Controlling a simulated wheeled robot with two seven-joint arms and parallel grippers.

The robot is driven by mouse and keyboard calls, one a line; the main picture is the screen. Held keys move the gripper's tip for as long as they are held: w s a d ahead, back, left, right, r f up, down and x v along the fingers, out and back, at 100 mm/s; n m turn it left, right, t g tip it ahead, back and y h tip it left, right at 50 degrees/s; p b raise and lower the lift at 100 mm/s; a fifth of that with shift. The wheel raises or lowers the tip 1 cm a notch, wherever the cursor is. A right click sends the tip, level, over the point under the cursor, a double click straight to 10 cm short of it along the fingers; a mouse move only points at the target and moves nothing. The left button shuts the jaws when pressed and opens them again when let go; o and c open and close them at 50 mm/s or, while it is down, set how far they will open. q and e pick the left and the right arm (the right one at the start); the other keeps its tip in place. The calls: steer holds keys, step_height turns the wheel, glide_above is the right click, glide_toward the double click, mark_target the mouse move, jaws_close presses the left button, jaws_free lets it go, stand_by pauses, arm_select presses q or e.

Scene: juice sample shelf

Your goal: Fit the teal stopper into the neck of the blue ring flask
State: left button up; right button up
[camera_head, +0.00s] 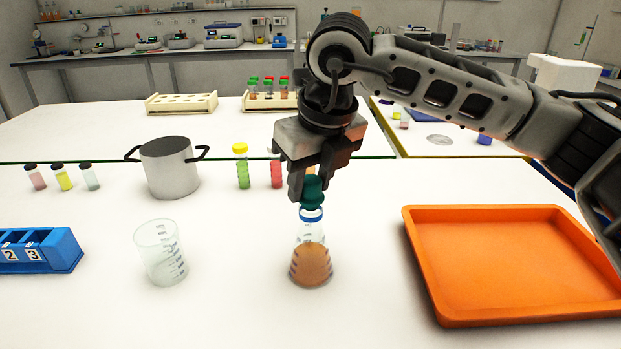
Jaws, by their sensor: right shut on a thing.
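The blue ring flask (311,262) stands upright on the white table, a clear cone with orange-brown liquid and a blue ring (311,213) at its neck. The teal stopper (312,192) is directly above the neck, its lower end at or just over the blue ring. I cannot tell whether it touches the neck or sits inside it. My right gripper (311,184) points down over the flask and is shut on the stopper, its fingers covering the upper part. My left gripper is not in view.
An orange tray (414,262) lies right of the flask. An empty beaker (160,254) stands to its left, with a blue numbered rack (62,252) farther left. A grey pot (169,170), a green bottle with yellow cap (242,168) and a red bottle (276,174) stand behind.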

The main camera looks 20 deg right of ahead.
arm_select(q)
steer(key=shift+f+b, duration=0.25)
steer(key=shift+b, duration=0.05)
arm_select(e)
steer(key=shift+f, duration=0.35)
